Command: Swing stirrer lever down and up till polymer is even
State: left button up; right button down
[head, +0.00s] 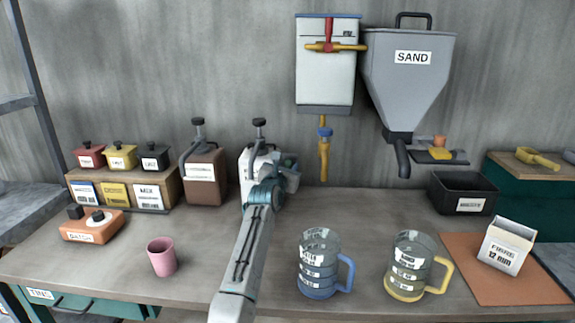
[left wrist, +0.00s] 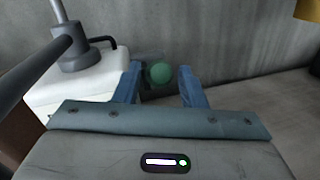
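My left gripper (head: 288,163) is beside the right side of a white container (head: 247,160) with a dark pump top, in the middle of the bench. In the left wrist view, its two blue fingers (left wrist: 160,88) are open. A round green knob (left wrist: 159,73) shows in the gap between them and touches neither finger as far as I can see. It looks like the stirrer lever's knob; the lever's arm is hidden. The white container (left wrist: 85,82) is at left in that view. The polymer inside cannot be seen. My right gripper is not in view.
A brown pump container (head: 205,178) stands left of the white one. A pink cup (head: 162,257), a blue-handled jug (head: 319,265) and a yellow-handled jug (head: 407,266) stand in front. A wall tank (head: 327,65) and the sand hopper (head: 410,75) hang behind.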

pick_arm(q)
jog(key=shift+w+d+f, duration=0.1)
jog(key=shift+w, duration=0.4)
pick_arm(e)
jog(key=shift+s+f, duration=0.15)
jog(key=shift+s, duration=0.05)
pick_arm(q)
grip_shut()
jog(key=shift+f, duration=0.1)
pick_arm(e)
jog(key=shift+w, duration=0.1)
